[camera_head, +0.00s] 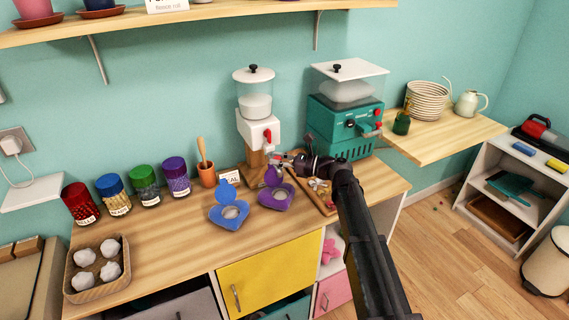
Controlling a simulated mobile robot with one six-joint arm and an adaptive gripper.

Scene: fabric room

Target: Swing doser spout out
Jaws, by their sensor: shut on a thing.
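The doser (258,128) stands against the back wall on a wooden post. It has a clear hopper holding white material, a white body and a red lever on its front. My gripper (282,160) reaches in from the lower right, just below and in front of the white body. Its fingers are shut on a small part there, apparently the doser spout, which they mostly hide. How far the spout is turned cannot be made out.
A teal machine (340,125) with a clear hopper stands right of the doser. Blue (229,213) and purple (277,197) heart-shaped tins lie open in front. Several lidded jars and a tray (97,293) of white lumps stand left. A shelf (200,14) runs above. The counter's left middle is clear.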

